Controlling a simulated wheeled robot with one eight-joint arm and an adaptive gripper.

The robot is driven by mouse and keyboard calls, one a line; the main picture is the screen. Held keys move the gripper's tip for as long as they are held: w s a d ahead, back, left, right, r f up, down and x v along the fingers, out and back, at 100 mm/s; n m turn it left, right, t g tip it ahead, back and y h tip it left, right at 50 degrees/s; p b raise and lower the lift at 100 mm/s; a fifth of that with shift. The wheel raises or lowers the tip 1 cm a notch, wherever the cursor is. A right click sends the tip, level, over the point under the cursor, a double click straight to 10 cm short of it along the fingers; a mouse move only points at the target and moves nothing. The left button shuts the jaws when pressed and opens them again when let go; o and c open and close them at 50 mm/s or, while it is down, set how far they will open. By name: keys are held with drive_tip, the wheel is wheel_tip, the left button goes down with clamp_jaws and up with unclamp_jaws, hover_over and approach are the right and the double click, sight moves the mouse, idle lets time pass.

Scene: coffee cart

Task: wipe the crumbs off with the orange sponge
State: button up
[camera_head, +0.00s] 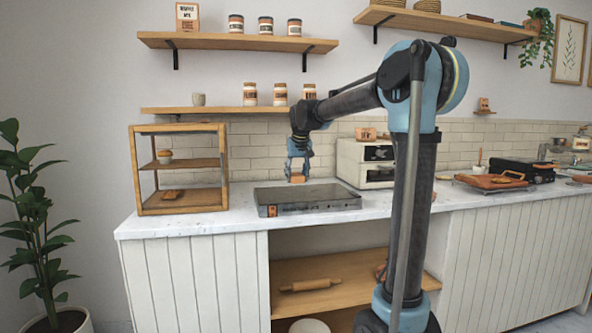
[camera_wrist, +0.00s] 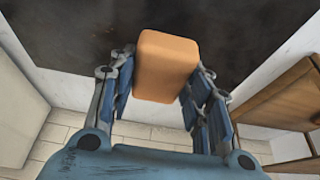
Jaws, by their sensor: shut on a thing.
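The orange sponge (camera_wrist: 166,66) is between the fingers of my gripper (camera_wrist: 158,92) in the wrist view, and the gripper is shut on it. In the head view the sponge (camera_head: 297,178) hangs below my gripper (camera_head: 298,168), at the back part of a dark flat plate (camera_head: 318,194) on the counter. Whether the sponge touches the plate or is a little above it I cannot tell. The plate's dark surface also fills the top of the wrist view (camera_wrist: 70,35).
A wooden display case (camera_head: 137,180) stands left of the plate. A white toaster oven (camera_head: 350,160) stands close on its right. The white counter (camera_head: 240,222) has a bare strip in front. A wooden shelf (camera_head: 200,110) hangs on the wall behind.

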drive_tip(key=shift+r, duration=1.55)
